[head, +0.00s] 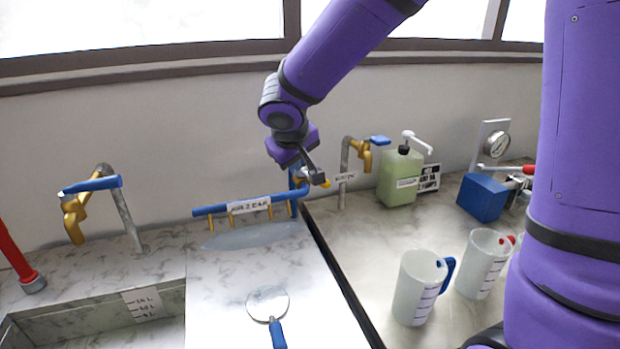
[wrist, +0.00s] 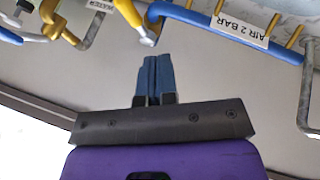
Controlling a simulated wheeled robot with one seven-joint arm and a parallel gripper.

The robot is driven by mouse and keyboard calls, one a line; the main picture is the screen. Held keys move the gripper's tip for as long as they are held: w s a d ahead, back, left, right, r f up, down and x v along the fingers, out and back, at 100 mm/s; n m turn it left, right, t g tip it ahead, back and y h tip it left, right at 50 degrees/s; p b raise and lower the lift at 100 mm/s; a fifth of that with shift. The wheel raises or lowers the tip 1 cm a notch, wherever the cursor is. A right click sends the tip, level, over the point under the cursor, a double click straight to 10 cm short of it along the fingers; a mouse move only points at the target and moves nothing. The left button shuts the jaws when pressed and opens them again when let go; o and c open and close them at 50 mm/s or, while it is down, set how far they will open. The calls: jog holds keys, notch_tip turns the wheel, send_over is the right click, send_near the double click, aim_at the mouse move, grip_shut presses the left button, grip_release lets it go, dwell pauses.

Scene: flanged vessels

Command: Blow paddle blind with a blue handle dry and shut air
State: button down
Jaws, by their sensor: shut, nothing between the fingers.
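The paddle blind (head: 268,303), a pale round disc with a blue handle (head: 278,335), lies on the marble counter below the air bar. The blue air bar (head: 240,205), labelled "AIR 2 BAR", has several brass nozzles pointing down and shows in the wrist view (wrist: 185,14). A valve with a yellow part sits at its right end, partly hidden by my gripper in the head view. My gripper (head: 318,178) is shut and empty beside that end; its blue fingers (wrist: 152,60) point towards the pipe's elbow. I cannot tell whether they touch it. Airflow and wetness on the disc cannot be made out.
A grey-blue patch (head: 250,236) lies under the nozzles. A brass tap (head: 360,155) and green pump bottle (head: 400,178) stand right of the bar. Two measuring jugs (head: 416,290) (head: 482,264) stand at front right. Another tap (head: 78,215) and a red pipe (head: 15,250) are left.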

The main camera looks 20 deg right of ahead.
jog(key=w+d+f, duration=0.6)
jog(key=f, duration=0.2)
jog(key=shift+f, duration=0.4)
